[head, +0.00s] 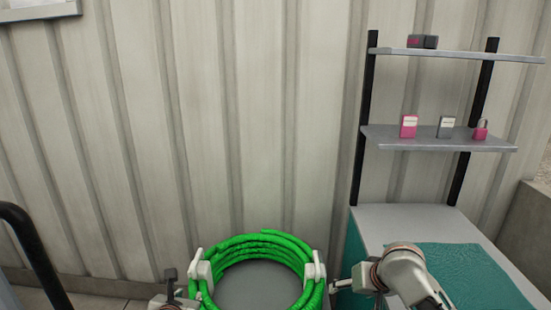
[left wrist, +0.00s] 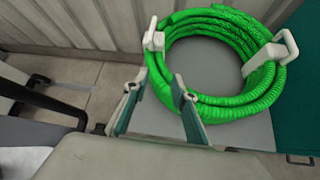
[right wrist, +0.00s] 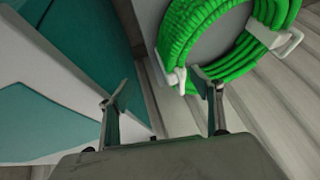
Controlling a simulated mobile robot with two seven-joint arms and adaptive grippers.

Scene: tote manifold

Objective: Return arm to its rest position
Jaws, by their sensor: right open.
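My left gripper (head: 172,286) is at the bottom of the head view, just left of a coiled green hose (head: 258,240). In the left wrist view its fingers (left wrist: 158,78) are apart with nothing between them, and the coil (left wrist: 215,15) lies beyond them. My right gripper (head: 336,286) is just right of the coil, near its right white clip (head: 314,268). In the right wrist view its fingers (right wrist: 163,88) are spread and empty. The coil (right wrist: 178,35) shows beyond the right fingertip; whether they touch is unclear. The lower part of the coil is cut off in the head view.
A bench with a teal mat (head: 465,272) stands at the right, close to my right arm. Above it, shelves (head: 440,140) hold small pink and grey items. A corrugated wall (head: 230,130) is behind. A black rail (head: 35,255) is at the left.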

